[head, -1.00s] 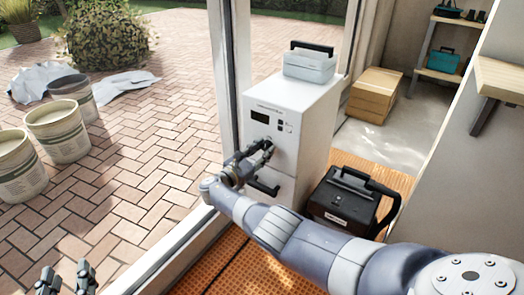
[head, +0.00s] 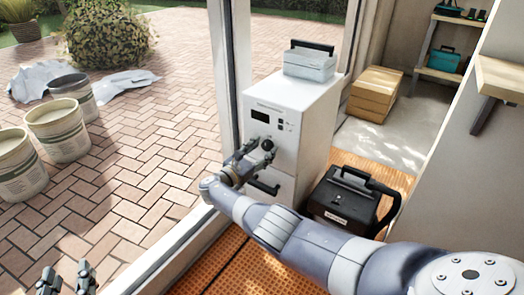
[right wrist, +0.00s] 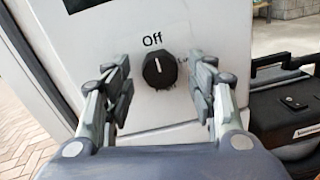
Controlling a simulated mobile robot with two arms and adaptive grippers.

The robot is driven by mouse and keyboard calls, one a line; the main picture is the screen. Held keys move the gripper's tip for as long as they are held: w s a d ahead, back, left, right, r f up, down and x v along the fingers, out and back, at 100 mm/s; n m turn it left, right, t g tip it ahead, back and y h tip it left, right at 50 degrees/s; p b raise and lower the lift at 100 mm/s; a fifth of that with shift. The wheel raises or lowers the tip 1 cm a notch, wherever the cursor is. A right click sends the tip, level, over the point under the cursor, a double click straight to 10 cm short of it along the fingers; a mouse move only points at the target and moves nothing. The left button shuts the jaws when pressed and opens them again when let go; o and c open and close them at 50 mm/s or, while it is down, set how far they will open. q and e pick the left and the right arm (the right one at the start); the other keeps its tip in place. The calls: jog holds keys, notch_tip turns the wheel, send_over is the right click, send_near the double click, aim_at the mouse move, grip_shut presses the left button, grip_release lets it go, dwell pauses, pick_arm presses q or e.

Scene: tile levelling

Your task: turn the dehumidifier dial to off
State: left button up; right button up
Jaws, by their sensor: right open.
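The dehumidifier (head: 312,115) is a white cabinet with a dark display. Its round black dial (head: 268,145) is on the front face. In the right wrist view the dial (right wrist: 160,70) sits under the printed word "Off" (right wrist: 152,40), and its white pointer line points nearly straight up toward that word. My right gripper (head: 250,151) is just in front of the dial. In the right wrist view its fingers (right wrist: 162,95) are spread to either side of the dial, open and empty, with gaps. My left gripper (head: 66,276) is open and empty at the bottom left.
A pale lidded box (head: 310,65) stands on the dehumidifier. A black case (head: 345,200) with a handle stands close on its right, on orange matting. A door frame (head: 229,80) rises on its left. Buckets (head: 58,130) stand on the paving outside.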

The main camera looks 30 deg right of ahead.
jog(key=v, duration=1.2)
jog(key=shift+f, duration=0.1)
